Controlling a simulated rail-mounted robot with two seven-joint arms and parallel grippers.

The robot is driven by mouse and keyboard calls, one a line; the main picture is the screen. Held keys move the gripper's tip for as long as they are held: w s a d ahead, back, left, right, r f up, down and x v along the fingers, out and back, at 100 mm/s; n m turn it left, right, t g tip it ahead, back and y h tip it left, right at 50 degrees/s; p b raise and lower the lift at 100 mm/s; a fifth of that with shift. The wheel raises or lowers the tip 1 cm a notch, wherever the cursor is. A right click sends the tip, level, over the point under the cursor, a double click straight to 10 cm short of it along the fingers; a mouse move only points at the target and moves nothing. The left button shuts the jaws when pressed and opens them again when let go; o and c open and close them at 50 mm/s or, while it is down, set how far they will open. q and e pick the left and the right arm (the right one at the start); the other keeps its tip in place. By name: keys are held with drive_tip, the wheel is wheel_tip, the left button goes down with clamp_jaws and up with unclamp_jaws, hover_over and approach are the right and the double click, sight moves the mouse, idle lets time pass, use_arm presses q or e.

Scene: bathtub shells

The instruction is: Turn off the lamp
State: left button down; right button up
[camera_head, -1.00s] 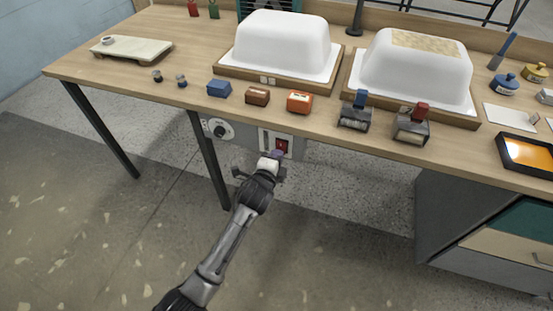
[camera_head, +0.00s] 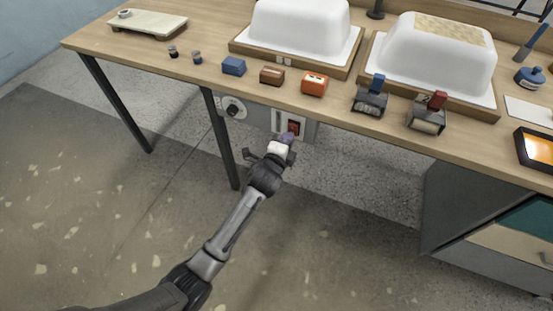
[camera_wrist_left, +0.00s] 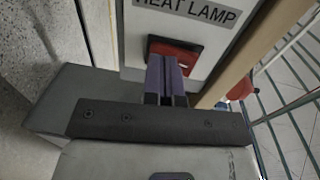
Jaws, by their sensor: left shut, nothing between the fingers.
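A red rocker switch (camera_head: 293,128) sits on a grey panel under the table's front edge. In the left wrist view the red switch (camera_wrist_left: 176,54) is in a black frame below a label reading "HEAT LAMP" (camera_wrist_left: 187,12). My left gripper (camera_head: 287,138) is shut and empty, its purple fingertips at the switch. In the left wrist view the fingertips (camera_wrist_left: 165,72) overlap the switch's lower left part and hide it. I cannot tell whether they touch it. The lamp itself cannot be made out. My right gripper is not in view.
The wooden table (camera_head: 205,85) overhangs the panel. A round dial (camera_head: 233,108) is left of the switch. A table leg (camera_head: 222,140) is left of my arm.

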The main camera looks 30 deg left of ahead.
use_arm(q)
drive_tip(key=s+d+f+p, duration=0.1)
drive_tip(key=s+p, duration=0.3)
drive_tip(key=s, duration=0.9)
drive_tip(key=shift+f+p, duration=0.3)
drive_tip(key=shift+f, duration=0.25)
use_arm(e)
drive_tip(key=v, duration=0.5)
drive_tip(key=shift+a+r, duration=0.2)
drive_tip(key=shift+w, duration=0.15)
use_arm(q)
drive_tip(key=shift+s, duration=0.1)
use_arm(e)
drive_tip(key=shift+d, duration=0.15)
use_arm(q)
drive_tip(key=shift+d, duration=0.1)
